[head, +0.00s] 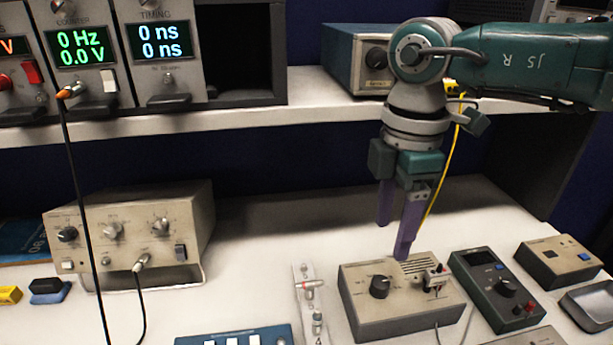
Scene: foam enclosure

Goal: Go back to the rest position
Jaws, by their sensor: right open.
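My right arm comes in from the upper right. Its right gripper (393,238) points down with two purple fingers, apart and with nothing seen between them. The fingertips are above and just behind a beige box with a black knob (372,305) on the bench; I cannot tell whether they touch it. My left gripper is not in view.
A shelf (250,118) crosses behind, carrying display modules (82,50) and a blue-sided box (345,55). A beige instrument (130,235) with a black cable (82,200) stands left. A dark green meter (498,288) stands right. The bench (265,235) is clear mid-left.

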